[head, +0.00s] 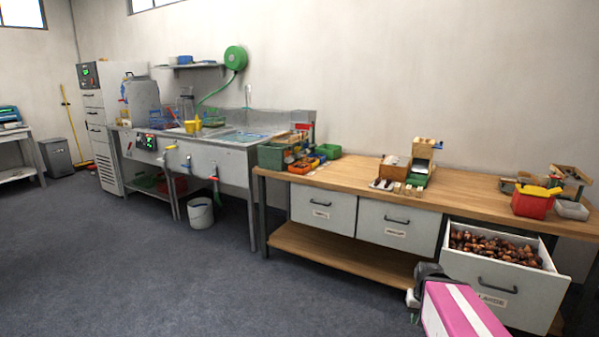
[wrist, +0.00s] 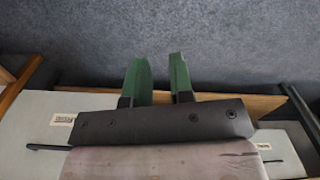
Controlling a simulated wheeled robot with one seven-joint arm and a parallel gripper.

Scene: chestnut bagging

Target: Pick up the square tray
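My gripper (wrist: 161,78) shows two green fingers in the wrist view. They stand apart with bare floor between them, so it is open and empty. I cannot tell for sure which thing is the square tray. A small pale grey, open container (head: 572,210) sits at the right end of the wooden workbench (head: 465,187), beside a red bin (head: 531,204). Small orange (head: 302,166) and blue (head: 318,158) trays lie at the bench's left end. My gripper is low in front of the bench drawers, apart from all of these.
A drawer full of chestnuts (head: 496,250) stands open at the right and juts into the room. Two closed drawers (head: 323,209) (head: 398,224) lie left of it, above a low shelf (head: 345,258). A steel sink (head: 235,150) and white bucket (head: 200,213) stand further left.

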